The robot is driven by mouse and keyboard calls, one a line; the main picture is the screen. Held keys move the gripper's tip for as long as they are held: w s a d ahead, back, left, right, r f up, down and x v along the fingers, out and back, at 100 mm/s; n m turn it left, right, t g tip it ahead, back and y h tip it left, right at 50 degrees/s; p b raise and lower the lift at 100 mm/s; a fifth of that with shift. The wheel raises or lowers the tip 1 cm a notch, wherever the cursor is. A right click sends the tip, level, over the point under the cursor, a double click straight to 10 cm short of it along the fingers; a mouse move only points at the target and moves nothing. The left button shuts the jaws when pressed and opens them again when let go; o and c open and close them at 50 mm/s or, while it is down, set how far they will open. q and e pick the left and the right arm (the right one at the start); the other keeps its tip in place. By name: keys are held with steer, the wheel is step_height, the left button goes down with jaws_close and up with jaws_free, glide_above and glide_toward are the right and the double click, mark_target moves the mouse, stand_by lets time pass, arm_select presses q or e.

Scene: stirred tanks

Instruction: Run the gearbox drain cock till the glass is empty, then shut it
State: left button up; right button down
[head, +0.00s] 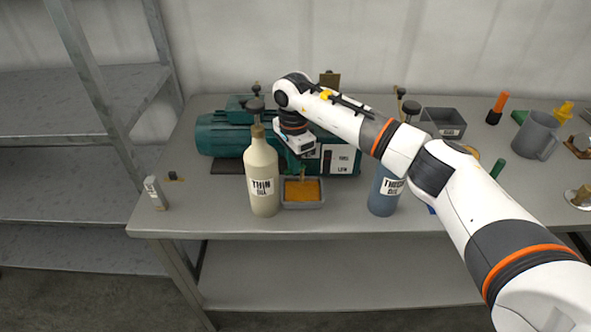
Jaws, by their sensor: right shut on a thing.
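The teal gearbox (230,137) lies on the bench against the wall. My right gripper (299,160) reaches down at its front, shut on what appears to be the drain cock; its fingertips and the cock handle are mostly hidden. Below it, a small grey tray (304,206) holds amber oil (301,190). A thin brass-coloured spout or stream shows just above the oil; I cannot tell which. A narrow upright sight glass (327,160) seems to sit beside a white label on the gearbox front; its level is too small to read. My left gripper is out of view.
A cream "thin oil" bottle (262,172) stands close left of the tray. A blue bottle (382,192) stands right, partly behind my arm. A grey bin (443,120), a mug (537,135) and small tools are further right. The bench's front left is mostly clear.

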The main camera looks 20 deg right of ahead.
steer(key=m+b, duration=0.1)
steer(key=m, duration=0.1)
steer(key=w+m, duration=0.1)
steer(key=m, duration=0.1)
steer(key=shift+m+b, duration=0.3)
steer(key=shift+b, duration=0.1)
steer(key=shift+r, duration=0.1)
steer(key=c, duration=1.5)
jaws_free()
steer(key=shift+r, duration=0.1)
